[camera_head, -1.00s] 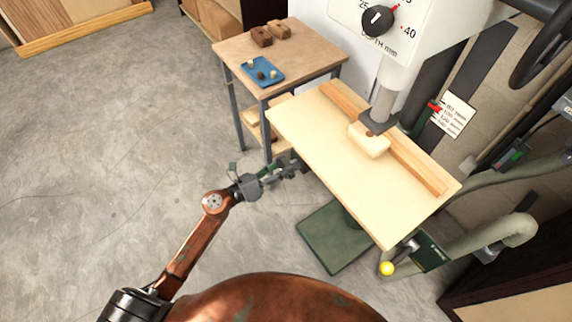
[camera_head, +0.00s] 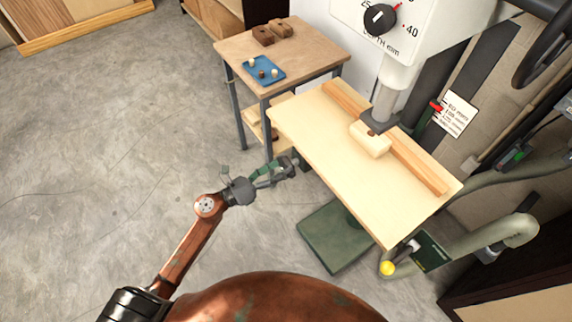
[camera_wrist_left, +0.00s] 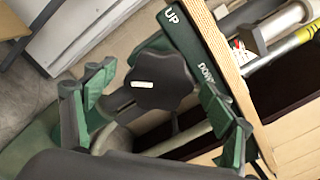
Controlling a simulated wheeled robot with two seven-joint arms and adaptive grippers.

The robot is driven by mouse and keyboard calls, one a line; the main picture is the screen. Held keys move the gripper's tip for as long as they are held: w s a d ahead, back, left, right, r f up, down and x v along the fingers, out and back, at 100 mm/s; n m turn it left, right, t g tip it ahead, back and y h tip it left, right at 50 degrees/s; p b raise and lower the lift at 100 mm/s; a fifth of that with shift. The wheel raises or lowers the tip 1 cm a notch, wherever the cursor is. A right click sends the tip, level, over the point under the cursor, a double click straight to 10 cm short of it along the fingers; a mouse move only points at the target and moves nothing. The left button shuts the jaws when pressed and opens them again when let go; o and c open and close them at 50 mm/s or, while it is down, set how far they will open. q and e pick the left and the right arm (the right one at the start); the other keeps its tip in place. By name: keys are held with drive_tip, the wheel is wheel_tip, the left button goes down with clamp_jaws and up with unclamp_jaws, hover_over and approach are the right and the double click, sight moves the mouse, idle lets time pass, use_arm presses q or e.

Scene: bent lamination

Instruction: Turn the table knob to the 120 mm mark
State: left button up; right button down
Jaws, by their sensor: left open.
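The dark lobed table knob (camera_wrist_left: 162,82) with a white mark shows in the left wrist view, beside a green strip lettered UP and DOWN (camera_wrist_left: 192,55). My left gripper (camera_wrist_left: 165,105) is open, its green fingers on either side of the knob in that view; I cannot tell whether they touch it. In the head view the left gripper (camera_head: 284,167) is low beside the left edge of the pale work table (camera_head: 340,160), and the knob is hidden. A card with mm marks (camera_head: 458,114) stands behind the table, near a red pointer (camera_head: 436,107); its figures are too small to read.
A side table (camera_head: 310,60) with a blue tray (camera_head: 276,78) and brown blocks (camera_head: 272,34) stands behind the gripper. A wooden fence (camera_head: 400,150) and pale block (camera_head: 370,143) are on the work table. Floor (camera_head: 110,150) at left is clear.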

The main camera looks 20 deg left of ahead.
use_arm(q)
drive_tip(key=v, duration=0.9)
drive_tip(key=shift+s, duration=0.1)
drive_tip(key=w+d+n+p, duration=0.1)
drive_tip(key=w+d+n, duration=0.1)
drive_tip(key=n, duration=0.7)
drive_tip(key=w+d+n+p, duration=0.2)
drive_tip(key=w+d+n, duration=0.1)
drive_tip(key=n, duration=0.6)
drive_tip(key=w+d+n+p, duration=0.2)
drive_tip(key=w+n, duration=0.2)
drive_tip(key=n, duration=0.5)
drive_tip(key=shift+d, duration=0.25)
use_arm(e)
drive_tip(key=r, duration=0.1)
drive_tip(key=w+r, duration=0.1)
drive_tip(key=r, duration=0.1)
drive_tip(key=w+r, duration=0.1)
drive_tip(key=r, duration=0.1)
drive_tip(key=shift+r, duration=0.1)
use_arm(q)
drive_tip(key=shift+c, duration=0.4)
